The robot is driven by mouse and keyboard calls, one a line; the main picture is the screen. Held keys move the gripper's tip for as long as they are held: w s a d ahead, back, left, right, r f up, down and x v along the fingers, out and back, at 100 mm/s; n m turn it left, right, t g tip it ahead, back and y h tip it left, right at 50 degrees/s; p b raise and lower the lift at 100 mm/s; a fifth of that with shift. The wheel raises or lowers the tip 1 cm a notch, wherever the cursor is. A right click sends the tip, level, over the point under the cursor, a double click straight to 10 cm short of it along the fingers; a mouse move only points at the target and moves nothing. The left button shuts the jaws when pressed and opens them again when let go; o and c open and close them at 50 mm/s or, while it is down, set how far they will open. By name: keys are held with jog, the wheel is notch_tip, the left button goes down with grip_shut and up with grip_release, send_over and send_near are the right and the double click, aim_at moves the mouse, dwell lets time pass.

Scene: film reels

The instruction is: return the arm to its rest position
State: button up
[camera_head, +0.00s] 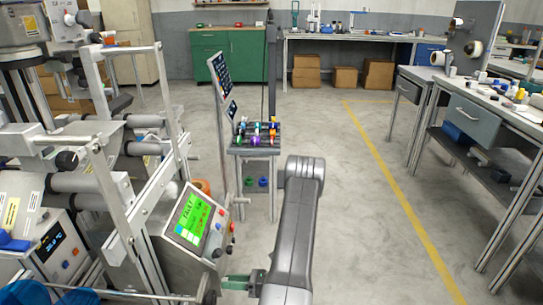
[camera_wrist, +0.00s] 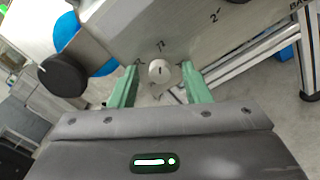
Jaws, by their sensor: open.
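My arm reaches forward and bends down at the bottom middle of the head view. My gripper (camera_head: 241,283) shows there as green fingers at the lower edge, pointing left toward the machine. In the wrist view my gripper (camera_wrist: 160,88) has its two green fingers apart with nothing held between them. Beyond the fingers is a pale metal panel (camera_wrist: 190,30) with a round light knob (camera_wrist: 160,70) in line with the gap. I cannot tell whether the fingers touch the panel.
A small stand (camera_head: 255,150) with colored items is ahead. A workbench (camera_head: 475,110) stands right. The floor (camera_head: 350,200) between is clear. A black knob (camera_wrist: 62,75) and blue disc (camera_wrist: 70,30) are near the gripper.

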jog(key=shift+n, duration=1.2)
